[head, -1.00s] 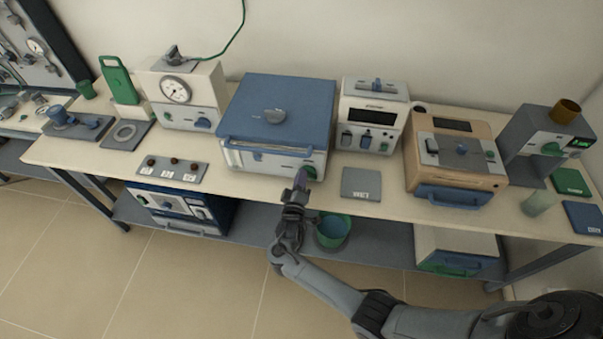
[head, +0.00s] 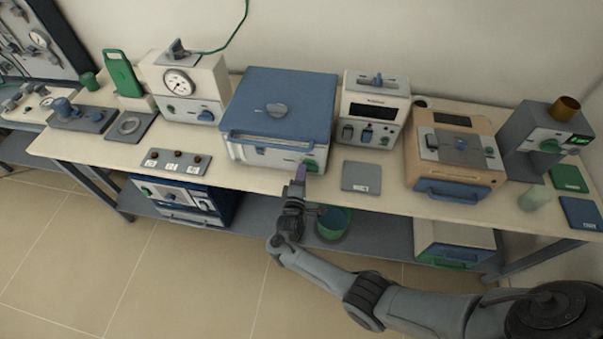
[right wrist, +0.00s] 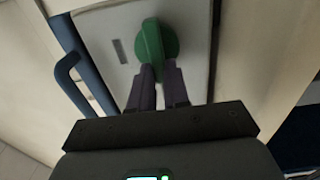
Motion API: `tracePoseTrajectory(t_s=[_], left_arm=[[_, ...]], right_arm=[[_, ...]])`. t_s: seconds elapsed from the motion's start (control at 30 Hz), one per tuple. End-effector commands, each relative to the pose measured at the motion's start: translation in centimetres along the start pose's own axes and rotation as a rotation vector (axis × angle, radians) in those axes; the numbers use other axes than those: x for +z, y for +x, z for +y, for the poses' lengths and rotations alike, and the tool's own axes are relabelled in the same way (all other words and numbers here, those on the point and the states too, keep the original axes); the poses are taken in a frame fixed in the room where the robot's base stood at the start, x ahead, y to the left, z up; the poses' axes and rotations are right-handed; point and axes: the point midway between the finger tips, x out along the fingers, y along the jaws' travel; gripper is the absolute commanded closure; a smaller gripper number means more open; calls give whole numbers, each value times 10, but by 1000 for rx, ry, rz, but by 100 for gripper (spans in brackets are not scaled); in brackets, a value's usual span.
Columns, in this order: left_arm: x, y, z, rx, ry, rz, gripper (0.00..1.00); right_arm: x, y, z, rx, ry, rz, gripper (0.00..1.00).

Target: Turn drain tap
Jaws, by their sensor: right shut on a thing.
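The green drain tap (head: 308,165) is on the lower right of the front of a white box with a blue lid (head: 285,100). In the right wrist view the green tap (right wrist: 155,42) sits on a pale panel, beside a short dark slot mark. My right gripper (head: 299,177) reaches up to the tap from the front. Its two dark fingers (right wrist: 158,78) are shut on the lower end of the tap handle, and the fingertips are partly hidden by it. My left gripper is not in view.
A blue bar handle (head: 272,140) runs along the front of the box, left of the tap. A green bucket (head: 333,223) with blue contents stands on the lower shelf. A grey WET mat (head: 361,176) lies on the bench to the right.

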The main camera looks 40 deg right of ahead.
Motion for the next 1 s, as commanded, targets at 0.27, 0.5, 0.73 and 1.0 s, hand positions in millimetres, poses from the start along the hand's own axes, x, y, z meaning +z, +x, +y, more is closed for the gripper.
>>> tracePoseTrajectory(t_s=[0.27, 0.5, 0.73, 1.0], left_arm=[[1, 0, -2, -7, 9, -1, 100], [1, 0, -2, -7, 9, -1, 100], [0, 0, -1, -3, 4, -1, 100], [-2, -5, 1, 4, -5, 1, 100]], right_arm=[[0, 0, 0, 0, -3, 1, 83], [0, 0, 0, 0, -2, 0, 58], [0, 0, 0, -1, -1, 0, 58], [1, -7, 0, -2, 0, -1, 58]])
